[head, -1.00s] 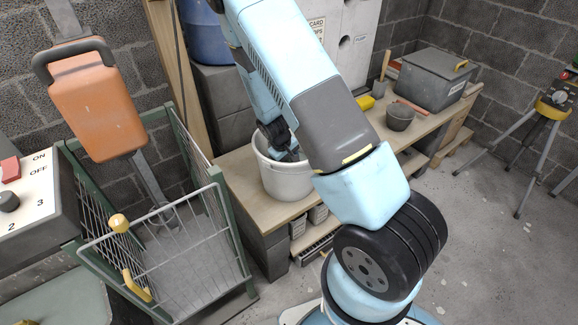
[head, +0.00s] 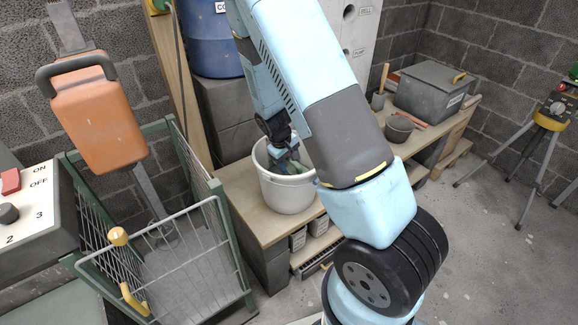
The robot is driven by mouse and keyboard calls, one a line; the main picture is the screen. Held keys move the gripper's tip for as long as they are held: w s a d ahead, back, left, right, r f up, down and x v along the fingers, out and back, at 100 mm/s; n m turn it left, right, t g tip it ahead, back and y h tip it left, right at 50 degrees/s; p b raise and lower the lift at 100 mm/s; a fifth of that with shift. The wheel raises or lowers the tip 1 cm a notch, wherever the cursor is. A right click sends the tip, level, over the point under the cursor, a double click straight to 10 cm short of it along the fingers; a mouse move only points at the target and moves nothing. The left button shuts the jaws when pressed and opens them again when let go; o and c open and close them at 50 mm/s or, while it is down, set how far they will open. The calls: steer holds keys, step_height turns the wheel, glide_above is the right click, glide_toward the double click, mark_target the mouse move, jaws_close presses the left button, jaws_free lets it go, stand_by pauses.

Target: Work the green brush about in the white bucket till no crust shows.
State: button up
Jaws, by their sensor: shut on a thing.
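The white bucket (head: 287,192) stands upright on the wooden bench, partly hidden on its right by my arm. My gripper (head: 287,160) reaches down into the bucket's mouth. It is shut on the green brush (head: 293,168), of which only a little green shows just inside the rim. The brush's lower end is hidden by the bucket wall. I cannot see the bucket's inner bottom or tell whether crust is on it.
The bench (head: 243,205) also bears a grey lidded box (head: 430,90) and a small grey pot (head: 399,128) to the right. A green-framed wire cage (head: 185,255) stands at left front, near an orange tool (head: 98,120). A tripod (head: 535,140) stands at far right on open floor.

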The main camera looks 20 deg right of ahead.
step_height(320, 180, up, 14)
steer(key=shift+f, duration=0.15)
stand_by(1.5)
stand_by(0.4)
step_height(320, 180, up, 5)
stand_by(0.6)
steer(key=shift+s+d, duration=0.1)
stand_by(0.4)
